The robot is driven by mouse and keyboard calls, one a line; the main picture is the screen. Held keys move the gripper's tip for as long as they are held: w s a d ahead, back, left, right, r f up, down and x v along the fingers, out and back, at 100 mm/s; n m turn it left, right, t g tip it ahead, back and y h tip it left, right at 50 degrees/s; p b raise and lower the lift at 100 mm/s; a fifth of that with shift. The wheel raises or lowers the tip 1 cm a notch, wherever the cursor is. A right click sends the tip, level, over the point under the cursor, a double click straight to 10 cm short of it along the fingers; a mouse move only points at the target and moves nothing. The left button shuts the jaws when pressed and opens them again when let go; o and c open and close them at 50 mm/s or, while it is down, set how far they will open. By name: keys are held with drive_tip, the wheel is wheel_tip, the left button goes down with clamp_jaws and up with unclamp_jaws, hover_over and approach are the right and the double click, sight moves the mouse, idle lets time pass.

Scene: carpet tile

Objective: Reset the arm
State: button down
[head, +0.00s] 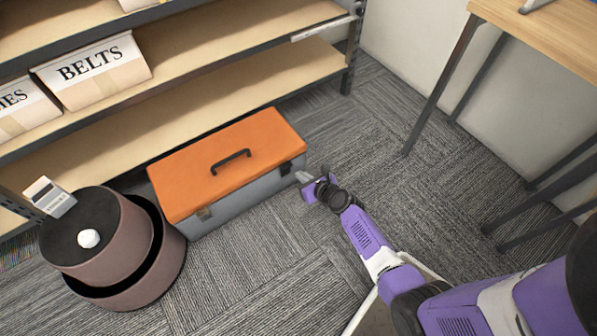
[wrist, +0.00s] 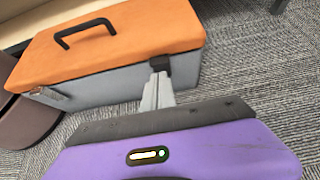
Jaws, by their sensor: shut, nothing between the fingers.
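My gripper (head: 305,178) is at the end of my purple and white arm, which reaches out low over the carpet from the lower right. In the wrist view my gripper (wrist: 158,88) shows its grey fingers together, with nothing between them. The fingertips are close to the right end of a toolbox (head: 228,165) with an orange lid and grey body. In the wrist view the toolbox (wrist: 115,45) stands just beyond the fingers, which overlap its dark latch. I cannot tell whether they touch it.
A round brown two-tier stool (head: 100,262) stands left of the toolbox, with a white ball (head: 88,238) and a small box (head: 50,197) on top. Shelves (head: 200,95) with a BELTS box (head: 92,71) are behind. A wooden table (head: 545,35) is at right. Carpet between is clear.

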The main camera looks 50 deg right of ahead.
drive_tip(key=r+p+v, duration=0.1)
drive_tip(key=p+v, duration=0.2)
drive_tip(key=v, duration=0.4)
drive_tip(key=shift+w, duration=0.4)
drive_tip(key=shift+d, duration=0.1)
